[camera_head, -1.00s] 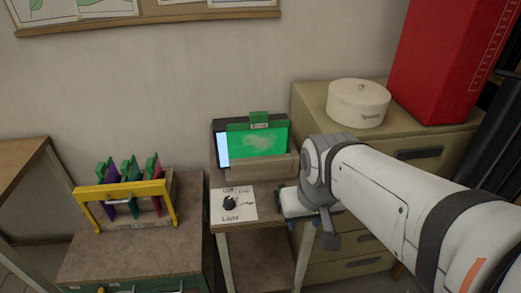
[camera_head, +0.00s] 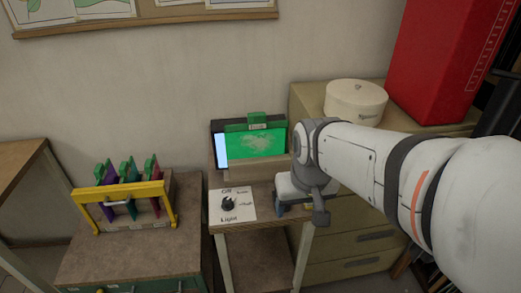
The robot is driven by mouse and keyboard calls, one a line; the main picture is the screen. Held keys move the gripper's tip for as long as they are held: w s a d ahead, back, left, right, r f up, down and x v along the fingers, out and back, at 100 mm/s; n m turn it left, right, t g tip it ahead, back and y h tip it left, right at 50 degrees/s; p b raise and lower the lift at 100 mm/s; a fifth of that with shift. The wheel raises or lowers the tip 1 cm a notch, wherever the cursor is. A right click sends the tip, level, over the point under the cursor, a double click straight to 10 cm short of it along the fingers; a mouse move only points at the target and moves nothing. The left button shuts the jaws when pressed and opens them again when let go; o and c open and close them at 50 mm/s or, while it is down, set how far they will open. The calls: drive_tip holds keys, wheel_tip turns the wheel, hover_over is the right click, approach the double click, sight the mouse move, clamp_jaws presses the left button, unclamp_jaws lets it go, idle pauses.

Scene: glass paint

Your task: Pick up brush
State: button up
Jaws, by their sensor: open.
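I cannot make out a brush in the head view. My gripper (camera_head: 298,211) points down over the right side of the small wooden stand (camera_head: 262,243), just right of the light dial card (camera_head: 232,204). Its jaws are open. My wrist and arm cover the area behind and to the right of it, so whatever lies under or between the fingers is hidden.
A green panel (camera_head: 256,143) stands at the back of the stand. A yellow rack (camera_head: 121,191) with coloured panels sits on the left cabinet. A round cream box (camera_head: 355,101) and a red box (camera_head: 446,60) stand on the right cabinet. The wall closes the back.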

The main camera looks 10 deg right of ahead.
drive_tip(key=shift+g, duration=0.6)
drive_tip(key=w+f, duration=0.2)
drive_tip(key=w, duration=0.3)
drive_tip(key=w+f, duration=0.2)
drive_tip(key=w, duration=0.3)
drive_tip(key=w+f, duration=0.3)
drive_tip(key=w, duration=0.3)
drive_tip(key=shift+d, duration=0.25)
drive_tip(key=shift+w+f, duration=0.1)
drive_tip(key=shift+f, duration=0.15)
drive_tip(key=f, duration=0.5)
drive_tip(key=f+p, duration=0.1)
drive_tip(key=f, duration=0.1)
drive_tip(key=shift+w+f, duration=0.25)
drive_tip(key=shift+f, duration=0.05)
drive_tip(key=shift+c, duration=0.3)
